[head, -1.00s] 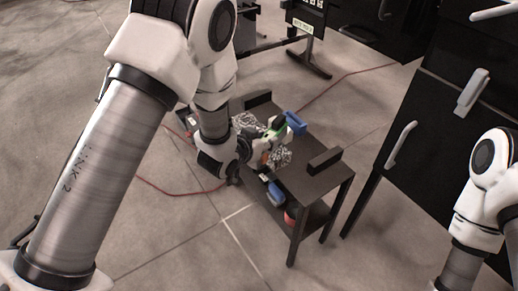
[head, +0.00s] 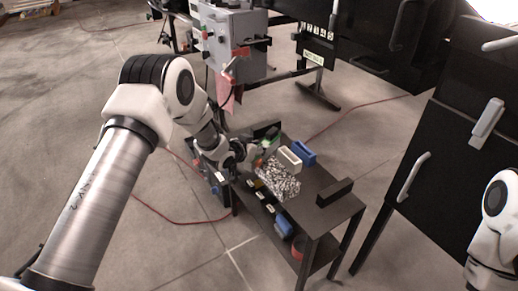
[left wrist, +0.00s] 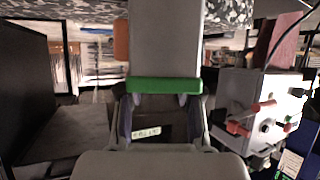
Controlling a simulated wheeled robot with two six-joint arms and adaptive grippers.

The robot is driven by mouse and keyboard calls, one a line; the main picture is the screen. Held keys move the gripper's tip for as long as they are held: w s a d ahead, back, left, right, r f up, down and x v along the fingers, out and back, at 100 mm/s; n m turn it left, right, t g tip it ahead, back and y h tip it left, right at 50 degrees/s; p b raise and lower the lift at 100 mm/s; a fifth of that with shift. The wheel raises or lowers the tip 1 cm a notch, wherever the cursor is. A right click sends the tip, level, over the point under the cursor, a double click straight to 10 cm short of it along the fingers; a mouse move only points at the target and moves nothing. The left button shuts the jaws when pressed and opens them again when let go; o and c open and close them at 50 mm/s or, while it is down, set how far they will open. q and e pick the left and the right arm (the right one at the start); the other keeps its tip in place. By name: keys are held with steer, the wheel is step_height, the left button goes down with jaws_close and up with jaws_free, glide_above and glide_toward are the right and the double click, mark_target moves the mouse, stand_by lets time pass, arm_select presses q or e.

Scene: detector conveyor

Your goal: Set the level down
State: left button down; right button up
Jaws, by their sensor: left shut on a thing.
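My left gripper (head: 262,150) is at the far left part of the dark cart's top (head: 318,181), and it is small and partly hidden by my own wrist in the head view. In the left wrist view the gripper (left wrist: 163,110) is shut on the level (left wrist: 164,84), whose green edge lies across between the fingers. A grey block shape (left wrist: 165,40) extends beyond the green edge. In the head view only a little green shows by the fingers. I cannot tell whether the level touches the cart. My right gripper is out of view.
A speckled silver-black piece (head: 279,181), a cream container (head: 290,159) and a blue container (head: 303,152) are on the cart. A black block (head: 335,192) is near its right end. A grey control box (head: 233,42) stands behind. Dark cabinets (head: 455,130) are at right.

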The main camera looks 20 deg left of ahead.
arm_select(q)
steer(key=shift+s, duration=0.1)
steer(key=c, duration=0.8)
jaws_free()
steer(key=shift+o, duration=0.2)
steer(key=shift+r, duration=0.1)
